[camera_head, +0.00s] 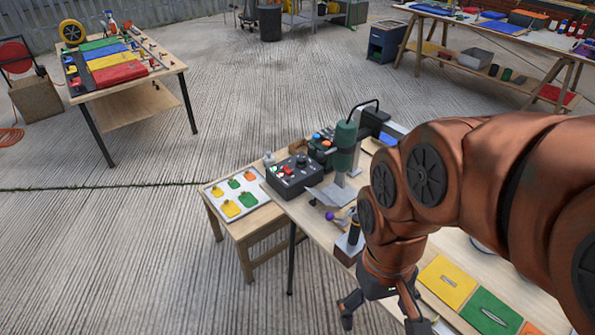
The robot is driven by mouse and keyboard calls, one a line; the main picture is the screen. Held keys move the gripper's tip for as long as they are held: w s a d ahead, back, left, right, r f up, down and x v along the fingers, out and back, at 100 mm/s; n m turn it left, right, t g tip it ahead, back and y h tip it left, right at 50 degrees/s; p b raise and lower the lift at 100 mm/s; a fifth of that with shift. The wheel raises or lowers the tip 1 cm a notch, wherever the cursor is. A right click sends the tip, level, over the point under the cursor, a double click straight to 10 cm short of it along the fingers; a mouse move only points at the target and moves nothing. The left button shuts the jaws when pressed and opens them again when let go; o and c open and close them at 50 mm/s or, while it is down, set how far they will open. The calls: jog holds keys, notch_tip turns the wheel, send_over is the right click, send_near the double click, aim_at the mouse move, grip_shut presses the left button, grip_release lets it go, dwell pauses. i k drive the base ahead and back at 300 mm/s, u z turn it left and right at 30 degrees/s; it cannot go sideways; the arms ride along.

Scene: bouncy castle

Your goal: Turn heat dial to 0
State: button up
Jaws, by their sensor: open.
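A dark control box (296,180) sits at the far left end of the workbench. It carries small red and green buttons and a dark round knob (302,162). The knob may be the heat dial, but its markings and pointer are too small to read. My gripper (382,318) is open at the bottom of the camera_head view, with its fingers spread and nothing seen between them. It is well apart from the box, nearer the camera. The lower fingertips run close to the picture's edge. My copper-coloured arm hides much of the bench's right side.
A green press-like machine (346,145) stands right of the box. A lever with a purple ball (341,218) stands in front. A white tray (208,192) of coloured pieces lies on a low side table. Yellow (447,283) and green (491,313) sheets lie near my arm.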

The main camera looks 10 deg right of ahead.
aim_at(301, 162)
jog(key=u, duration=0.55)
jog(key=i, duration=0.9)
jog(key=u, duration=0.35)
